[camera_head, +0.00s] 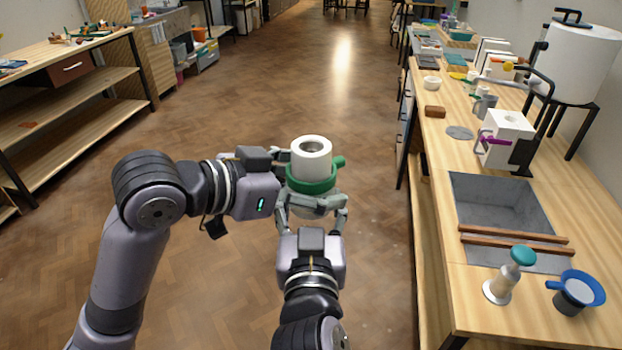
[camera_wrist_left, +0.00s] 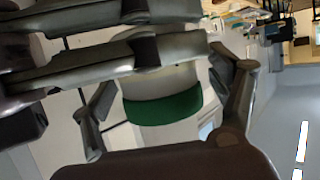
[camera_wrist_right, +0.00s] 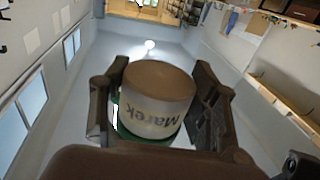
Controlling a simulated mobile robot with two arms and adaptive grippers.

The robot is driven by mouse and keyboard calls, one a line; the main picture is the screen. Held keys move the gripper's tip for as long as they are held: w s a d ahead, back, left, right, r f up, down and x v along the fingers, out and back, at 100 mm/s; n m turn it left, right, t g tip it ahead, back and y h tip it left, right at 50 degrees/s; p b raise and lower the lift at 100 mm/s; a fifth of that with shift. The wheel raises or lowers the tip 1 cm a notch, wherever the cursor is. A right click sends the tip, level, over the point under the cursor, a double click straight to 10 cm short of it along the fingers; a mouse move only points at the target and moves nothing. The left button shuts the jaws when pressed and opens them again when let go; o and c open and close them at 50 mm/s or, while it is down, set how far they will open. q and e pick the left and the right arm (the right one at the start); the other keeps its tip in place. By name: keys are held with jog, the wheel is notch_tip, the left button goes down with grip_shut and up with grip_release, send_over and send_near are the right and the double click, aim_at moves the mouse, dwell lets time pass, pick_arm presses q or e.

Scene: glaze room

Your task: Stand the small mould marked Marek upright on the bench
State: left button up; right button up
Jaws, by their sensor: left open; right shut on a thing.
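The mould marked Marek (camera_head: 312,153) is a white cylinder with a round hole in its top end and a green band with a side knob. The name reads on its side in the right wrist view (camera_wrist_right: 157,118), lettering inverted. My right gripper (camera_head: 312,203) is shut on it and holds it in the air over the floor, left of the bench (camera_head: 445,225). My left gripper (camera_head: 287,182) is open at its left side. In the left wrist view, the mould's green band (camera_wrist_left: 163,108) shows between the left fingers; right-gripper links partly cover the view.
Bare wood shows at the front edge.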

pick_arm(q)
jog(key=c, duration=1.5)
jog(key=shift+c, duration=0.2)
pick_arm(e)
jog(key=o, duration=1.5)
pick_arm(q)
jog(key=shift+r, duration=0.1)
